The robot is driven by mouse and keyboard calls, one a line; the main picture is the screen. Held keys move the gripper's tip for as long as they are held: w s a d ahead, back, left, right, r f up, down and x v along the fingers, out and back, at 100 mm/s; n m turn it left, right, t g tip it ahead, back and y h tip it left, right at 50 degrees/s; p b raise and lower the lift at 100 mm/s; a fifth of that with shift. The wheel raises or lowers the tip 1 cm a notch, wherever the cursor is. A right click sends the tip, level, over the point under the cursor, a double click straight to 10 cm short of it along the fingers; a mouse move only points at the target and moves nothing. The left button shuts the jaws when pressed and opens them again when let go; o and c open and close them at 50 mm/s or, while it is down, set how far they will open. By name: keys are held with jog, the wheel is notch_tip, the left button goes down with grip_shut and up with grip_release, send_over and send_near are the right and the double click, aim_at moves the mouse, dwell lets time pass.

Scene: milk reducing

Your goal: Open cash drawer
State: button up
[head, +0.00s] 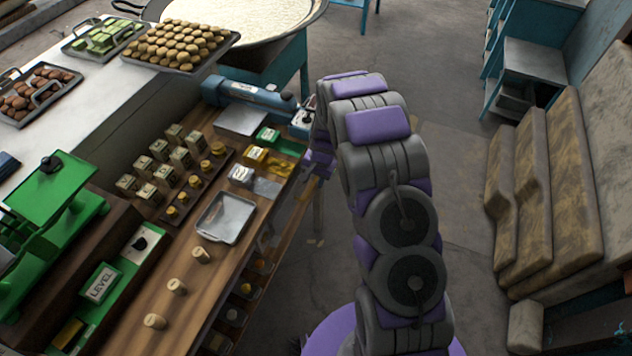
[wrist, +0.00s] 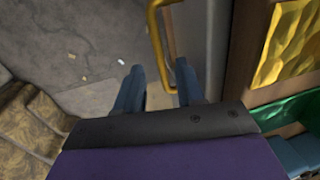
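A yellow bar handle (wrist: 154,45) shows at the top middle of the wrist view, along a grey and brown upright face. I take it for the cash drawer's handle, but the drawer itself is not clearly seen. My gripper (wrist: 158,72) has its two blue fingers spread apart. The lower part of the handle reaches into the space between the fingers, close to the right one. I cannot tell whether they touch. In the head view my gripper (head: 318,163) is beside the right edge of the wooden counter, mostly hidden by my arm.
The wooden counter (head: 188,262) holds a metal tray (head: 226,218), several small boxes and a green scale (head: 52,195). A shelf with small items lies under its edge. Open floor (head: 460,190) lies between.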

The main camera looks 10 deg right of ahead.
jog(key=shift+a+f, duration=0.8)
jog(key=shift+a, duration=0.15)
jog(key=shift+f, duration=0.15)
jog(key=shift+w+d+f, duration=0.15)
jog(key=shift+d+f, duration=0.05)
jog(key=shift+d, duration=0.25)
jog(key=shift+w+d+f, duration=0.1)
jog(key=shift+d+f, duration=0.1)
jog(key=shift+d, duration=0.5)
jog(key=shift+s+d+r, duration=0.1)
jog(key=shift+d+r, duration=0.05)
jog(key=shift+r, duration=0.05)
jog(key=shift+c, duration=0.2)
jog(key=shift+a, duration=0.95)
jog(key=c, duration=0.6)
jog(key=shift+d+r, duration=0.1)
jog(key=shift+d, duration=0.35)
grip_shut()
jog(key=shift+a, duration=0.15)
